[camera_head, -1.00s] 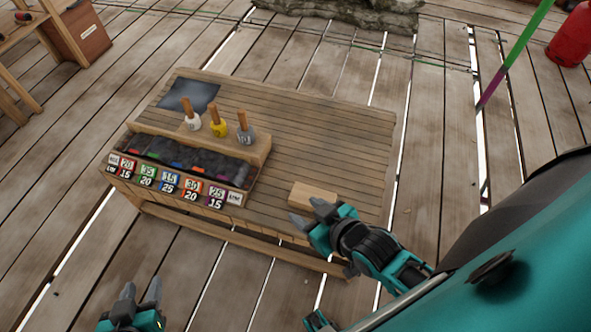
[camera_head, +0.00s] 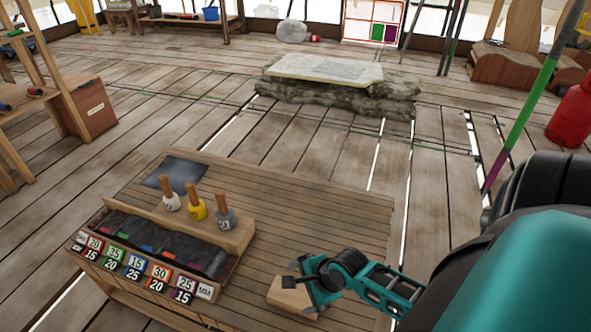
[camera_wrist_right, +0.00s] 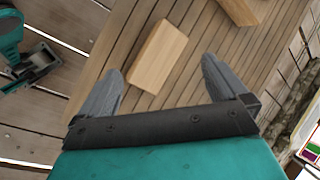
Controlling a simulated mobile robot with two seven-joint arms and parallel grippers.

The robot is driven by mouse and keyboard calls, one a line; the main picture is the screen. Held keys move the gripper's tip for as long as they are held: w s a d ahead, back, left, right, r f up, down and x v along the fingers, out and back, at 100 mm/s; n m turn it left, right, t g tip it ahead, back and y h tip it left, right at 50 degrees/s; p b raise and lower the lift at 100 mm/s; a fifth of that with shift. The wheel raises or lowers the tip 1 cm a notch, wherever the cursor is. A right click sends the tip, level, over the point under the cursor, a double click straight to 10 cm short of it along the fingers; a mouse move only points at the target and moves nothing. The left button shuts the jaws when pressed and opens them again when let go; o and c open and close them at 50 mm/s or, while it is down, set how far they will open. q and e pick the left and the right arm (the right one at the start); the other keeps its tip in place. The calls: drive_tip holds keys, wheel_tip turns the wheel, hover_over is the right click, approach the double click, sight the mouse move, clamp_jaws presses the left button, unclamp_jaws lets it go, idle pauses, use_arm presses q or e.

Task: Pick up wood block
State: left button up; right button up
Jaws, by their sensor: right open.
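The wood block (camera_head: 279,298) is a plain pale rectangular piece lying on the slatted wooden table near its front right. It shows whole in the right wrist view (camera_wrist_right: 157,57). My right gripper (camera_head: 298,290) is above the block and hides part of it in the head view. In the right wrist view its two grey fingers are spread wide, with the block beyond the tips and between their lines; nothing is held. My left gripper (camera_wrist_right: 35,62) seems to show at the left edge of the right wrist view, with its jaws unclear; the head view does not show it.
A trough with numbered coloured labels (camera_head: 140,267) stands on the table's left, with three wooden-handled tools (camera_head: 196,208) behind it. A dark square sheet (camera_head: 175,174) lies at the back left. The table right of the trough is mostly clear.

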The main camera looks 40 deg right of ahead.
wheel_tip(320, 180, down, 3)
drive_tip(key=d+m+g+b, duration=0.1)
drive_tip(key=d+m+b, duration=0.15)
drive_tip(key=m, duration=0.35)
drive_tip(key=m+b, duration=0.3)
drive_tip(key=b, duration=0.1)
hover_over(296, 294)
drive_tip(key=s, duration=0.2)
drive_tip(key=shift+g, duration=0.3)
drive_tip(key=f, duration=0.6)
drive_tip(key=shift+d+f, duration=0.2)
drive_tip(key=shift+f, duration=0.15)
drive_tip(key=shift+w+a+f+b, duration=0.1)
drive_tip(key=shift+w+f+b, duration=0.15)
drive_tip(key=shift+f+b, duration=0.45)
drive_tip(key=b+x, duration=0.3)
drive_tip(key=x, duration=0.1)
drive_tip(key=shift+f, duration=0.1)
drive_tip(key=shift+w+f, duration=0.1)
use_arm(q)
wheel_tip(296, 294, down, 8)
drive_tip(key=w+d, duration=0.1)
drive_tip(key=shift+d+h, duration=0.3)
drive_tip(key=shift+d, duration=0.1)
use_arm(e)
drive_tip(key=c, duration=1)
